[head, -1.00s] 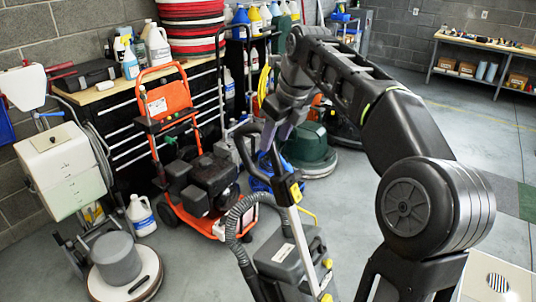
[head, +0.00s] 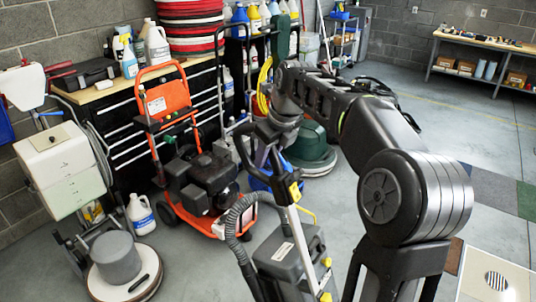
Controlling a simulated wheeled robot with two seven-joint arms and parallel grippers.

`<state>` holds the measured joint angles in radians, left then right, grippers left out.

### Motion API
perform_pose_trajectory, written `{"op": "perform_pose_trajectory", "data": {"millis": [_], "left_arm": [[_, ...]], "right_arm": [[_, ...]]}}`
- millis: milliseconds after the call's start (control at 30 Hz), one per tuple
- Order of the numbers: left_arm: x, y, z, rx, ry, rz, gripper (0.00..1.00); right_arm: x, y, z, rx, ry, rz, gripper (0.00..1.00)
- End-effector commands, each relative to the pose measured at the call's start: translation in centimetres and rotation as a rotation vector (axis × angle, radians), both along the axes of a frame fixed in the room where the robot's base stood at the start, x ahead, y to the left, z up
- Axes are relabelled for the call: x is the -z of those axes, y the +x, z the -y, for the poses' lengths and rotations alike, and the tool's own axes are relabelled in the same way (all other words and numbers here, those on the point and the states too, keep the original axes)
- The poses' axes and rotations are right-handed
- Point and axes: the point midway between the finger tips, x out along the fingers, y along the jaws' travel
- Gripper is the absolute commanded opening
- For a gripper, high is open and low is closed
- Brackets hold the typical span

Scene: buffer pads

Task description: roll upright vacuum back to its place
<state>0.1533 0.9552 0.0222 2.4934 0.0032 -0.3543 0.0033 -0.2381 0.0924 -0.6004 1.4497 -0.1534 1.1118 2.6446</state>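The upright vacuum (head: 287,254) stands in the lower middle of the head view. It has a dark grey body, a ribbed hose, yellow details and a pale pole that leans up to a black loop handle. Its base is cut off by the bottom edge. My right gripper (head: 275,133) points down at the upper part of this handle, touching it or very close. Its fingers are dark against the dark handle, so I cannot tell whether they are closed on it. My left gripper is not in view.
An orange pressure washer (head: 200,185) stands just left of the vacuum. A floor machine with a round base (head: 125,272) is at lower left. A green-bodied floor machine (head: 310,145) stands behind the vacuum. Open floor (head: 465,140) lies to the right, with a workbench (head: 483,44) beyond.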

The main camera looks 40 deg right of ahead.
Motion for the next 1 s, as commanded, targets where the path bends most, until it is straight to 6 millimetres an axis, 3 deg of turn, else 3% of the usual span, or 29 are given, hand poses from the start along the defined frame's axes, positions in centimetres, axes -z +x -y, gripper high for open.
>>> {"op": "perform_pose_trajectory", "data": {"millis": [400, 1000], "left_arm": [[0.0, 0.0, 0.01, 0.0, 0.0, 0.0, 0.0], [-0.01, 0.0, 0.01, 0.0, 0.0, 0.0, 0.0]], "right_arm": [[-0.03, 0.0, 0.0, 0.0, 0.0, 0.0, 0.01], [-0.05, -0.01, 0.0, 0.0, 0.0, 0.0, 0.0]]}}
